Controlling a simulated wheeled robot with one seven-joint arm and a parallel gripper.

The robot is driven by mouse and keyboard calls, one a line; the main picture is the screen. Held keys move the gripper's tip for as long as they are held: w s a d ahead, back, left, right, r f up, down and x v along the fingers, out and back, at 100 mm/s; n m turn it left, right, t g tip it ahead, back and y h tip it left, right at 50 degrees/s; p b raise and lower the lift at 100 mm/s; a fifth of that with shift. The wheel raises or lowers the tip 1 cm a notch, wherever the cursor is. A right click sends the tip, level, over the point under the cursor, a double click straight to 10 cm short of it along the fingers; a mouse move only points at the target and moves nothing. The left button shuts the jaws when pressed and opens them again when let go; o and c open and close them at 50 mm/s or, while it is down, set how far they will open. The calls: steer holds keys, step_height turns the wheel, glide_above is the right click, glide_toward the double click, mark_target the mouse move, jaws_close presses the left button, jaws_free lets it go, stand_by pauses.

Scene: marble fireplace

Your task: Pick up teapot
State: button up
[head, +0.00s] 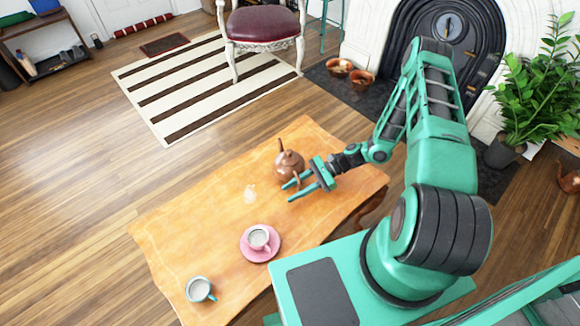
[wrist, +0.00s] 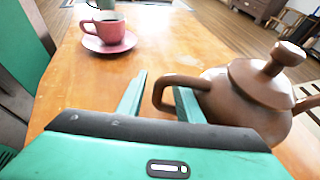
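A brown copper-coloured teapot (head: 289,164) with a spout and knobbed lid stands upright on the wooden table (head: 190,235). In the wrist view the teapot (wrist: 258,98) fills the right side, its loop handle (wrist: 163,98) facing left. My gripper (head: 287,192) is open, low over the table by the handle side. In the wrist view its fingertips (wrist: 160,85) are apart, with the outer bend of the handle between them. The right finger shows within the handle's loop; I cannot tell whether it touches.
A red chair (head: 263,24), bowls (head: 340,67) and a plant (head: 528,85) stand beyond. Another copper pot (head: 568,180) is far right.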

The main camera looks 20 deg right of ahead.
steer(key=shift+a+f, duration=0.25)
steer(key=shift+a, duration=0.45)
jaws_close()
steer(key=shift+r, duration=0.1)
stand_by(0.8)
